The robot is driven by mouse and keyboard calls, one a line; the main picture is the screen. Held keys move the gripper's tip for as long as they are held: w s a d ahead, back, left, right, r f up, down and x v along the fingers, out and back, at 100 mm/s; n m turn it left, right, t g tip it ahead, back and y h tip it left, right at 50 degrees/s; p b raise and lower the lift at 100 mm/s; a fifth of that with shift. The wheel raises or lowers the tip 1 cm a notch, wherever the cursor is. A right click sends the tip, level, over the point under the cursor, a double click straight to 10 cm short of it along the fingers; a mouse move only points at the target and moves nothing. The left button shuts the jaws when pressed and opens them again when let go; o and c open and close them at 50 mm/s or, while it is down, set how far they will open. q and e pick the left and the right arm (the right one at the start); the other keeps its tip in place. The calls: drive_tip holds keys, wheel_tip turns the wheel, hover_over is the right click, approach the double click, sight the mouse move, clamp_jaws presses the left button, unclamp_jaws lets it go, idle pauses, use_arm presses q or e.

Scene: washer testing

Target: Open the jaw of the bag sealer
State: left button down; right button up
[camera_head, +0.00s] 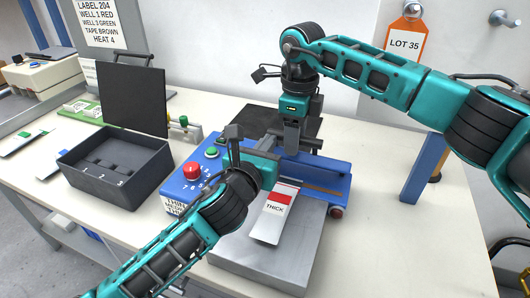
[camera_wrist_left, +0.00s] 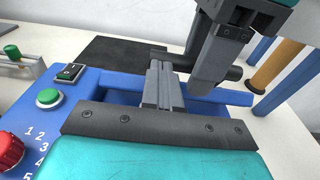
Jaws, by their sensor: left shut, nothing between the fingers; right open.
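The blue bag sealer (camera_head: 320,178) stands on the table, with a red knob (camera_head: 191,171) and a green button (camera_head: 212,152) at its left end. My right gripper (camera_head: 292,148) is open and points down over the sealer, close to the left fingers. My arms hide much of the jaw; I cannot tell its position.
A dark open-lidded box (camera_head: 118,172) with numbered slots stands left of the sealer. A black plate (camera_wrist_left: 120,55) lies behind it. A blue post (camera_head: 425,168) and an orange cylinder (camera_wrist_left: 275,65) stand to the right. The table's front right is clear.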

use_arm(q)
drive_tip(key=f+p+v, duration=0.1)
drive_tip(key=v, duration=1.2)
drive_tip(key=shift+r, duration=0.35)
use_arm(e)
wheel_tip(320, 180, up, 13)
use_arm(q)
drive_tip(key=shift+s, duration=0.1)
use_arm(e)
drive_tip(key=shift+s, duration=0.15)
